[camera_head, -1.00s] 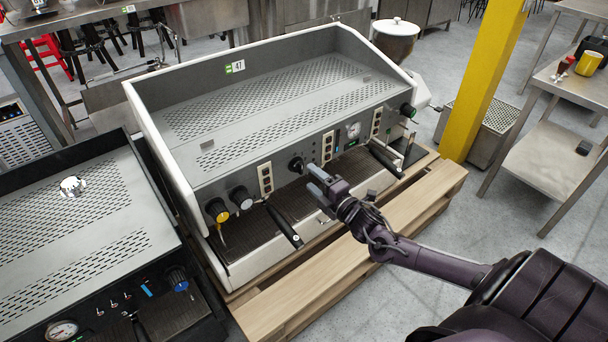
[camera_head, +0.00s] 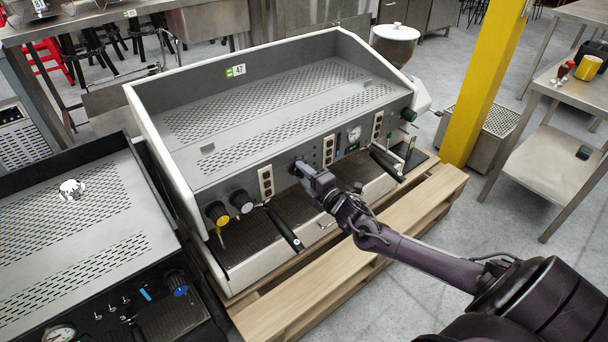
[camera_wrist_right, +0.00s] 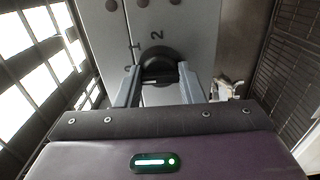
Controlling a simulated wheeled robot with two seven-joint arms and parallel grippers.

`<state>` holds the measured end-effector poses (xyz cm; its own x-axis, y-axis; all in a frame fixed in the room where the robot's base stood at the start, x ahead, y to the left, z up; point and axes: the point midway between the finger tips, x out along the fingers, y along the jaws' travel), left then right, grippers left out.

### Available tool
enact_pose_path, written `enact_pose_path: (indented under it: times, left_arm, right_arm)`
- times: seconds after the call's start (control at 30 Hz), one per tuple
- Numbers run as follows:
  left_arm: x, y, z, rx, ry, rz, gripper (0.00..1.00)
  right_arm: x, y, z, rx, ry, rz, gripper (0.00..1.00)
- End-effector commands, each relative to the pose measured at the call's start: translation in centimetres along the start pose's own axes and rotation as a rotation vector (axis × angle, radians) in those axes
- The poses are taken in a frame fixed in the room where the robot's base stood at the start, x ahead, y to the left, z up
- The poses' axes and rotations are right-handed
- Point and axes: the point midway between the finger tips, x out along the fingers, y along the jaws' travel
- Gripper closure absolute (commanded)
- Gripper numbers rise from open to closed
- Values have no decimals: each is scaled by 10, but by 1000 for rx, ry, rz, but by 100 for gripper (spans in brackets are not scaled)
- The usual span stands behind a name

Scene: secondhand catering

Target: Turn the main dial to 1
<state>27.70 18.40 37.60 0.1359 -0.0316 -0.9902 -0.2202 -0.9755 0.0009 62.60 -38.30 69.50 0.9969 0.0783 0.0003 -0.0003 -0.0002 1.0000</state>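The main dial is a round black knob on the front panel of the grey and white espresso machine (camera_head: 290,100). In the head view my right gripper (camera_head: 301,170) is at the dial and mostly covers it. In the right wrist view the dial (camera_wrist_right: 158,64) sits between the tips of my two grey fingers, one on each side. The fingers are apart; whether they touch the dial I cannot tell. A "2" is printed above the dial, with a "1" up and left of it. The dial's pointer is not clear. My left gripper is not in view.
A yellow-marked knob (camera_head: 217,213), a white-faced gauge (camera_head: 242,199) and a portafilter handle (camera_head: 285,230) are left of my right gripper. Button panels flank the dial. A wooden pallet (camera_head: 300,293) is below. A second machine (camera_head: 75,230) stands at the left.

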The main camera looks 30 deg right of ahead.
Motion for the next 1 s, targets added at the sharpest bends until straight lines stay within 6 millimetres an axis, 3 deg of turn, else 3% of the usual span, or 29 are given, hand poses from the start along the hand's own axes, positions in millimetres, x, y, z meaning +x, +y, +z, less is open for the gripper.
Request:
enact_pose_path:
  times: [0.37, 0.47, 1.0]
  left_arm:
    - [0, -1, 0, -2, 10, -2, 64]
    - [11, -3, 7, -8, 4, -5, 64]
    - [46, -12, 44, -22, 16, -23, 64]
  right_arm:
    - [0, 0, 0, 47, -1, -1, 88]
    - [0, 0, 0, 96, 0, -2, 88]
    - [0, 1, 0, 529, -1, -1, 88]
